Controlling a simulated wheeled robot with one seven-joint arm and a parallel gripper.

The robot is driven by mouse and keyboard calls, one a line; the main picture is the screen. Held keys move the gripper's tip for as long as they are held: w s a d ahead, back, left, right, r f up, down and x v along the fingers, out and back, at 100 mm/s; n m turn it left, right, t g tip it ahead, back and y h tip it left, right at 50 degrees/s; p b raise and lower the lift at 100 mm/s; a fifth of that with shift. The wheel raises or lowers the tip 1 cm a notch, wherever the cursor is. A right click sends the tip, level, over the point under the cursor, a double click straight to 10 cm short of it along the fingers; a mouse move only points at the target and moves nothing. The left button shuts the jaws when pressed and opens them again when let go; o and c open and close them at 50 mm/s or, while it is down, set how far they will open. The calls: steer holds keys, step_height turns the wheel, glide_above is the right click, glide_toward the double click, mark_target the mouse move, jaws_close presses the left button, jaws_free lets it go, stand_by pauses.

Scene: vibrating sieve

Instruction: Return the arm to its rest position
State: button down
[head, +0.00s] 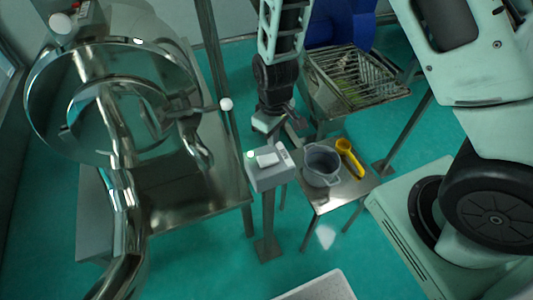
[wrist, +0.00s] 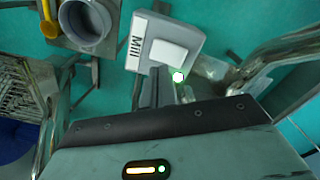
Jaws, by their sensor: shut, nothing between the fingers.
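My arm comes down from the top middle of the head view. My gripper (head: 268,124) hangs just behind a grey control box, apart from anything it could hold. The gripper is shut and empty. In the wrist view the dark gripper fingers (wrist: 157,88) show below the same box. The control box (head: 270,178) stands on a post. In the wrist view it carries the label "Mill", a white rocker button and a lit green lamp. Whether the fingers touch the box cannot be told.
A small metal table (head: 342,190) beside the box holds a grey pot (head: 321,166) and a yellow scoop (head: 349,158). A large shiny metal machine (head: 95,100) stands at left. A metal grate (head: 362,77) over a hopper and a blue bin (head: 340,22) are at the back. Green floor lies between.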

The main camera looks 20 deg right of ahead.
steer(key=shift+r, duration=0.5)
steer(key=s+a+r+y+b, duration=0.2)
steer(key=s+a+r+b, duration=0.4)
steer(key=s+a+b, duration=0.15)
steer(key=s+d+r+n+h+b, duration=0.1)
steer(key=s+b, duration=0.3)
steer(key=s, duration=0.8)
steer(key=shift+s+r+n+b, duration=0.3)
steer(key=shift+r+n, duration=0.1)
steer(key=shift+r, duration=0.25)
steer(key=shift+d, duration=0.1)
stand_by(1.5)
